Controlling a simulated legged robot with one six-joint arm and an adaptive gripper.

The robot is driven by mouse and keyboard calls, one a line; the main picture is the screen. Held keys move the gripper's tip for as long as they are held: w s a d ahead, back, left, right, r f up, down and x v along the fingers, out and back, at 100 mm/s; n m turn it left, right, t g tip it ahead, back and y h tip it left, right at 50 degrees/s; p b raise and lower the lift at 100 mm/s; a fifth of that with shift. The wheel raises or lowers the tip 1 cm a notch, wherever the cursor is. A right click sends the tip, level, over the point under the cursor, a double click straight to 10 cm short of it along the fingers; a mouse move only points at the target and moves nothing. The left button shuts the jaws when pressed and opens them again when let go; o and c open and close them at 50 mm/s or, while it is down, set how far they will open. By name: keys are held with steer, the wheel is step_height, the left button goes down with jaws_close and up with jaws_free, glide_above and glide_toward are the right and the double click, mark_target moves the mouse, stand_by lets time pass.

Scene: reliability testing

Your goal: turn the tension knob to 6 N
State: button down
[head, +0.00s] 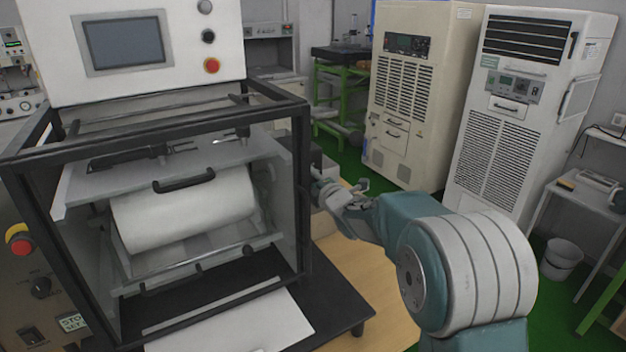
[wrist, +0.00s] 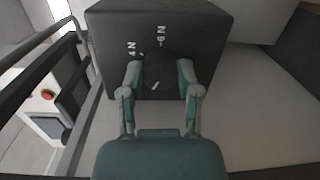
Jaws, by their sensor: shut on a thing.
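The tension knob (wrist: 158,70) is a dark round knob on the face of a black box (wrist: 210,30). White labels 4 N (wrist: 132,48) and 6 N (wrist: 161,36) are printed beyond it. A short white mark shows on the knob's near part, and I cannot tell which label it stands for. My gripper (wrist: 160,78) is shut on the knob, one finger on each side. In the head view my gripper (head: 328,190) is at the right side of the machine, by the small black box (head: 316,158). The knob is hidden there.
The black-framed machine (head: 295,190) holds a white roller (head: 185,212) and carries a screen with a red button (head: 211,65). Cream cabinets (head: 415,80) stand behind my arm. A white bin (head: 562,260) stands on the green floor at right.

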steer(key=m, duration=0.7)
steer(key=m+g+y, duration=0.1)
steer(key=m, duration=0.7)
steer(key=f+m+y, duration=0.1)
steer(key=m, duration=0.6)
steer(key=shift+m, duration=0.4)
stand_by(0.4)
steer(key=shift+c, duration=1.5)
jaws_free()
steer(key=shift+r, duration=0.1)
steer(key=shift+r, duration=0.15)
